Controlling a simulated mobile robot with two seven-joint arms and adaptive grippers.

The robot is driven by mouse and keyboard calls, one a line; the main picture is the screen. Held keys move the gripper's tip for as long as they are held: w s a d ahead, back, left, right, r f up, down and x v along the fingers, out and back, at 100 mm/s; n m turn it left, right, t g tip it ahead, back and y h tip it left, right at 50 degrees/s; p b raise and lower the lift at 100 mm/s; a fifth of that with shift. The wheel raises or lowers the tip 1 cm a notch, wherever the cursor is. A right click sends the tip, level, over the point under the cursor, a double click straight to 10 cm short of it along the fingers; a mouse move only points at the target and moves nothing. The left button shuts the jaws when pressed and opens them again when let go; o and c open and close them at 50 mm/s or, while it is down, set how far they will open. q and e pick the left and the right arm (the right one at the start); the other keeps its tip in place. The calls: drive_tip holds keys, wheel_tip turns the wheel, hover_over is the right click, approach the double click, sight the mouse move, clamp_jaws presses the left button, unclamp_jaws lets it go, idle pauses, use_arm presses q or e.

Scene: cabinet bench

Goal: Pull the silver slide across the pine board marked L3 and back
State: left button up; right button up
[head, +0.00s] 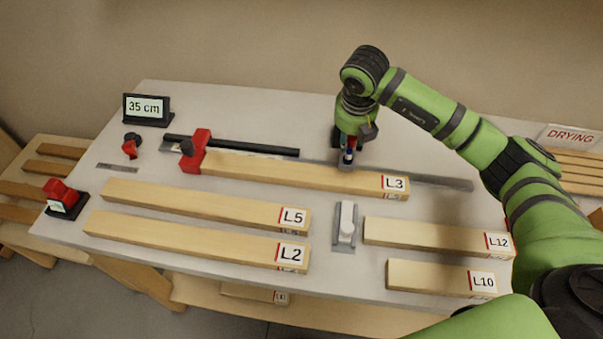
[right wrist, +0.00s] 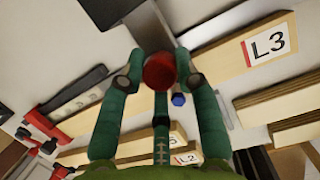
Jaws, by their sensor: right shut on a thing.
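The pine board marked L3 (head: 300,175) lies along the silver rail (head: 440,180), its left end at a red stop (head: 195,152). The silver slide (head: 346,163) is on the rail at the board's back edge, right of the board's middle. My right gripper (head: 348,148) is above it, pointing down. In the right wrist view my right gripper (right wrist: 159,75) is shut around a red round knob (right wrist: 158,70), which seems to belong to the slide; the fingers partly hide it. The L3 label (right wrist: 268,46) shows at upper right there. My left gripper is not in view.
A display (head: 148,109) reads 35 cm. Boards L5 (head: 200,208), L2 (head: 190,240), L12 (head: 430,235) and L10 (head: 430,276) lie in front. A white-handled grey block (head: 346,225) stands between them. A red device (head: 63,198) stands at the left edge.

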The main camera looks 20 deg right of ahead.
drive_tip(key=shift+s+a+f+p, duration=0.15)
drive_tip(key=shift+s+a, duration=0.3)
drive_tip(key=shift+s, duration=0.55)
drive_tip(key=shift+s+a+r+p, duration=0.15)
drive_tip(key=shift+s+a, duration=0.35)
drive_tip(key=shift+s, duration=0.5)
drive_tip(key=shift+s+a+f+p, duration=0.15)
drive_tip(key=shift+s+a, duration=0.3)
drive_tip(key=shift+s, duration=0.55)
drive_tip(key=shift+w+d+b, duration=0.3)
drive_tip(key=shift+w+b, duration=0.15)
drive_tip(key=shift+w, duration=0.05)
drive_tip(key=shift+w+d+b, duration=0.5)
drive_tip(key=shift+w+d, duration=0.05)
drive_tip(key=shift+w, duration=0.6)
drive_tip(key=shift+w+d+b, duration=0.5)
drive_tip(key=shift+w+d, duration=0.05)
drive_tip(key=shift+w, duration=0.65)
drive_tip(key=shift+w+d+b, duration=0.5)
drive_tip(key=shift+w+d, duration=0.05)
drive_tip(key=shift+w, duration=0.6)
drive_tip(key=o, duration=0.9)
